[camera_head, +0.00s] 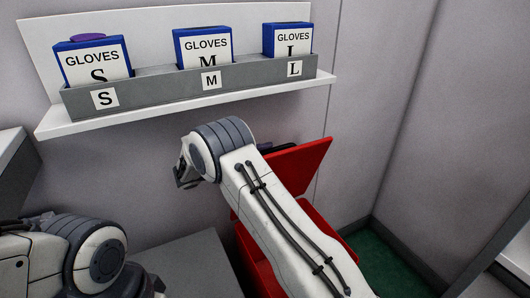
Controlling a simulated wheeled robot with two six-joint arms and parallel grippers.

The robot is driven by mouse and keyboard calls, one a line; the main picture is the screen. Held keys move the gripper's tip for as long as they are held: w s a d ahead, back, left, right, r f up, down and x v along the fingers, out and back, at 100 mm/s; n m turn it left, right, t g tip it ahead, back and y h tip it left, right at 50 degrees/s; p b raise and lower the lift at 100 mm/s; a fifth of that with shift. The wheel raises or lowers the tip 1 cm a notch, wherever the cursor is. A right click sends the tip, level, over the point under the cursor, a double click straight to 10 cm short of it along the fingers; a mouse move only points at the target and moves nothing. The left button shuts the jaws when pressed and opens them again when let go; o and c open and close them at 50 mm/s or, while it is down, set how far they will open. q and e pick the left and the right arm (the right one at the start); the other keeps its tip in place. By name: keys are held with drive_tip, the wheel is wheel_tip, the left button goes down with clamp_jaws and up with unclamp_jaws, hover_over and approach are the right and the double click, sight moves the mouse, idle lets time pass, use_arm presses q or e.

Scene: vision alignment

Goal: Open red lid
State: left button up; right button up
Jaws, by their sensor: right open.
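The red lid (305,163) shows behind my right arm, tilted up at an angle above the red bin (318,226). My right forearm covers much of the bin and the left part of the lid. My right gripper (182,177) is open, left of the lid and below the glove shelf. It is small and partly hidden by its wrist, and no contact with the lid shows. My left arm shows at the lower left, but its fingertips are not in view.
A white shelf (190,110) with a grey rack holds blue glove boxes (205,47) marked S, M and L above my right wrist. A grey surface (195,265) lies at the lower middle. A dark item (277,147) shows behind my arm. Walls close off the right.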

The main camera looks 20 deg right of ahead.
drive_tip(key=shift+d, duration=0.4)
clamp_jaws()
idle(1.2)
